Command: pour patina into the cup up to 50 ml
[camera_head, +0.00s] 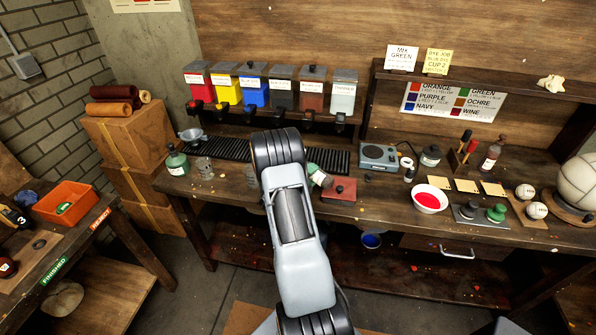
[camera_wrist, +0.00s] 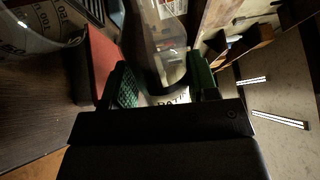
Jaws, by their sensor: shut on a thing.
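My gripper (camera_wrist: 163,88) is shut on a clear bottle (camera_wrist: 165,35) in the wrist view, with green pads on both sides of it. The bottle's white label shows part of a word, "PATI". In the head view my arm hides most of the gripper, and the bottle (camera_head: 323,180) shows just right of it, seemingly tilted. Clear cups stand on the bench left of my arm, one (camera_head: 205,168) farther left and one (camera_head: 251,177) close to the arm. A curved clear rim (camera_wrist: 60,44) shows at the upper left in the wrist view. The liquid level is too unclear to tell.
A red plate (camera_head: 341,191) lies right of the bottle, near a scale (camera_head: 380,157) and a white bowl of red liquid (camera_head: 429,198). Colored dispensers (camera_head: 254,92) line the back above a black grate (camera_head: 228,148).

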